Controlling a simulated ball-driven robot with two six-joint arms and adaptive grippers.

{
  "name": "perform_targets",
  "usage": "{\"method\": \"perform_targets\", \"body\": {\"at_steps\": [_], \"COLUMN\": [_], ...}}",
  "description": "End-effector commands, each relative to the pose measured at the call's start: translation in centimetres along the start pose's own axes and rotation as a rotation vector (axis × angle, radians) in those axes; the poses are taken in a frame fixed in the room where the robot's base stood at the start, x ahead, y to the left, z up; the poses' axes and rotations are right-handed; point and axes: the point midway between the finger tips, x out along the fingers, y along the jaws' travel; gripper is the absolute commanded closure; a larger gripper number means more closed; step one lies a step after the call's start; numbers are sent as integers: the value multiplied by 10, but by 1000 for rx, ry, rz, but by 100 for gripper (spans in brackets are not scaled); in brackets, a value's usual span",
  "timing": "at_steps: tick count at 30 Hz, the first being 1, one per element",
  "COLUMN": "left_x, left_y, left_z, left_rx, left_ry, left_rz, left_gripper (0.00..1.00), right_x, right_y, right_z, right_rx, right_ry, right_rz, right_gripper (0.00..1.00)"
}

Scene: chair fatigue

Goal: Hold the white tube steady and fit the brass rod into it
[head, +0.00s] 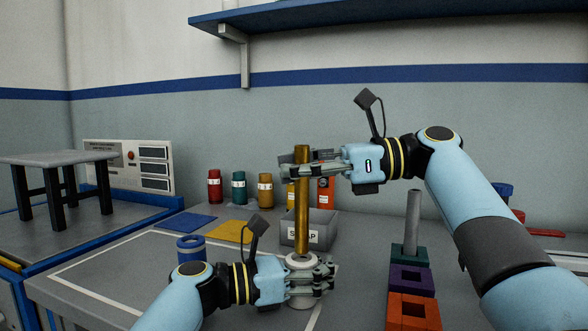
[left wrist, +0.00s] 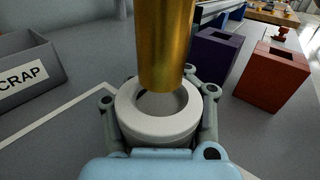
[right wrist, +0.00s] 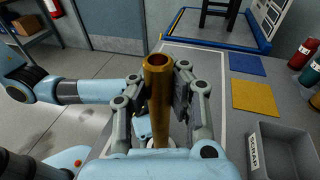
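The white tube (head: 300,261) stands upright on the bench; its round mouth and rim show in the left wrist view (left wrist: 132,121). My left gripper (head: 322,280) is shut around the tube, its fingers on both sides. The brass rod (head: 302,215) is upright, with a hollow top end in the right wrist view (right wrist: 158,67). My right gripper (head: 292,166) is shut on the rod near its top. The rod's lower end (left wrist: 162,70) is over the tube's mouth, toward the far side of the opening. Whether it touches the rim is unclear.
A grey scrap bin (head: 322,222) stands behind the tube. Purple (head: 411,278) and red (head: 412,312) blocks and a green block with a grey rod (head: 412,222) are at right. A blue ring-shaped part (head: 190,248) is at left. Several bottles stand behind.

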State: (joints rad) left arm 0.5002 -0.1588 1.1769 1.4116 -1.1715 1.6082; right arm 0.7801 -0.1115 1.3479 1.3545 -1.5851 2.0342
Motion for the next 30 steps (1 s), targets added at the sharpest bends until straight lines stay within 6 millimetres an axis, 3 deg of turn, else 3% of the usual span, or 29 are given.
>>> {"method": "perform_targets", "body": {"at_steps": [11,30], "left_x": [0,0], "left_y": [0,0], "left_z": [0,0], "left_rx": [0,0], "left_ry": [0,1], "left_rz": [0,0], "left_gripper": [100,100], "right_x": [0,2], "right_y": [0,0], "right_z": [0,-19], "right_rx": [-1,0], "right_ry": [-1,-1], "right_rz": [0,0], "right_gripper": [100,100]}}
